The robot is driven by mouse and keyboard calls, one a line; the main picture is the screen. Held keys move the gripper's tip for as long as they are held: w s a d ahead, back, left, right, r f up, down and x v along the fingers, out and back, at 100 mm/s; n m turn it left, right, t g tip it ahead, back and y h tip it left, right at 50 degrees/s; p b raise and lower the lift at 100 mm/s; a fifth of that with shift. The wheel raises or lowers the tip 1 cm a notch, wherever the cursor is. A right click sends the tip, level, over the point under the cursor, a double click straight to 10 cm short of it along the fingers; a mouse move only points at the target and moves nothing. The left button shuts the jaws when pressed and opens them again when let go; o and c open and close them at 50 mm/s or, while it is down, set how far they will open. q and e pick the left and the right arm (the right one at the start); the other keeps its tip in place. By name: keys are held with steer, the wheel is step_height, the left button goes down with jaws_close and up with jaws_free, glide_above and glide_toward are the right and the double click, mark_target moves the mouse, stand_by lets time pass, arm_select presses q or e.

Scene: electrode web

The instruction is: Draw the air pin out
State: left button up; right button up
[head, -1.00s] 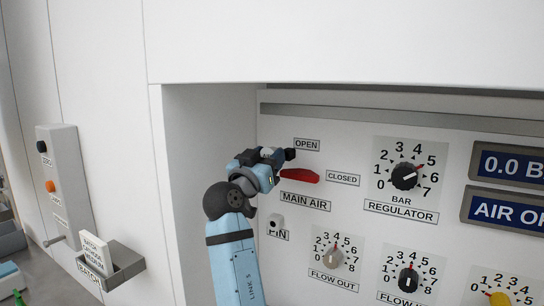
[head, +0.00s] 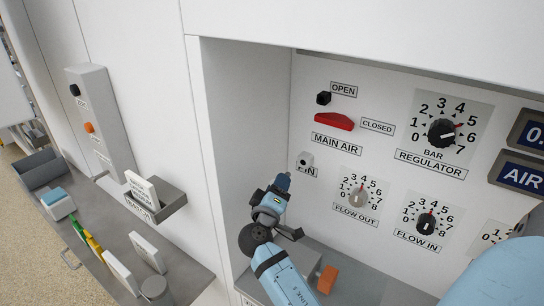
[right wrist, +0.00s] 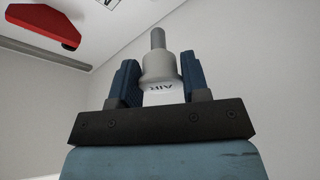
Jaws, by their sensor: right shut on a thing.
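The air pin (right wrist: 160,68) shows in the right wrist view, a pale body marked AIR with a grey collar and a thin grey stem. My right gripper (right wrist: 160,82) is shut on it, a finger on each side. The stem's end stands free in the air. In the head view my right gripper (head: 277,188) is in the recess, below and left of the PIN socket (head: 305,160), apart from it. The socket shows a dark hole. The pin is hard to make out there. My left gripper is not in view.
The red main air handle (head: 334,122) points right toward the CLOSED label. The regulator knob (head: 441,132) and flow knobs are on the panel right of the gripper. An orange block (head: 328,280) is on the recess floor. A small bin (head: 157,200) is outside, left.

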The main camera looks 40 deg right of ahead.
steer(key=shift+s+f, duration=0.1)
steer(key=shift+s, duration=0.1)
steer(key=shift+d, duration=0.15)
steer(key=shift+w+d, duration=0.1)
steer(key=shift+d, duration=0.05)
steer(key=shift+w+d+p, duration=0.2)
steer(key=shift+d+p, duration=0.2)
steer(key=shift+d, duration=0.25)
steer(key=d, duration=0.1)
steer(key=w+d+p, duration=0.1)
steer(key=d, duration=0.1)
steer(key=shift+d, duration=0.3)
